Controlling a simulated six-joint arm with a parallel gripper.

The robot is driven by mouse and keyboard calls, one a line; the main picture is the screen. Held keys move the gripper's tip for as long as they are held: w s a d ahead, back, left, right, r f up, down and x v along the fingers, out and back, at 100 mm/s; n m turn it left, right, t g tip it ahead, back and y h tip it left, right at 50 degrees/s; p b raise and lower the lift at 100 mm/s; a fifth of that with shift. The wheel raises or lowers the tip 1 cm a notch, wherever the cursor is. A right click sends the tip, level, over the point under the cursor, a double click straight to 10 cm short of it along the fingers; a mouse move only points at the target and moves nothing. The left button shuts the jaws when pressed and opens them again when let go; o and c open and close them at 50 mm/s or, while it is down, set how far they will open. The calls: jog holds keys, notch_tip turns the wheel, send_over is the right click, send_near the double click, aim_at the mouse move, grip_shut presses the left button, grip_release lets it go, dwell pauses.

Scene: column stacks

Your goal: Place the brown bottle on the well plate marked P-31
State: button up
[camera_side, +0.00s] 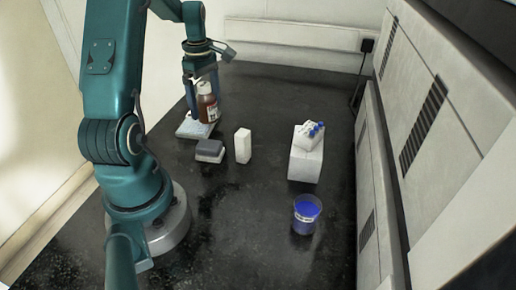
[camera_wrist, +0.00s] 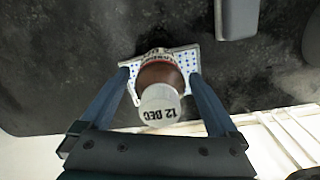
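The brown bottle (camera_side: 207,108) has a white cap reading "12 DEC" in the wrist view (camera_wrist: 160,105). It stands upright, apparently on the white well plate (camera_side: 190,129) with blue wells, which also shows in the wrist view (camera_wrist: 188,57). No P-31 marking is readable on the plate. My gripper (camera_side: 202,105) points down around the bottle, one finger on each side. In the wrist view my gripper (camera_wrist: 160,73) is open, with gaps between both fingers and the bottle. The bottle's base is mostly hidden in the wrist view.
A dark grey block (camera_side: 210,151) and an upright white box (camera_side: 243,146) stand just right of the plate. A white stand (camera_side: 305,165) carries a rack with blue-capped tubes (camera_side: 311,133). A blue cup (camera_side: 306,213) stands nearer the front. The bench between is clear.

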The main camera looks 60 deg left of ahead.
notch_tip(320, 180, up, 12)
jog(key=shift+f, duration=0.2)
jog(key=shift+r, duration=0.25)
jog(key=shift+w+d+r, duration=0.15)
jog(key=shift+d, duration=0.1)
jog(key=w+d+r+m+t+y, duration=0.1)
jog(key=w+d+r+m, duration=0.1)
jog(key=d+m, duration=0.5)
jog(key=s+d+f+m+t, duration=0.2)
jog(key=s+d+m, duration=0.1)
jog(key=d+m, duration=0.5)
jog(key=s+d+f+m+t+h, duration=0.1)
jog(key=s+d+m, duration=0.3)
jog(key=d+m, duration=0.5)
jog(key=d+t, duration=0.1)
jog(key=d, duration=0.1)
jog(key=shift+d+f+t, duration=0.3)
jog(key=shift+d+f, duration=0.05)
jog(key=shift+f, duration=0.05)
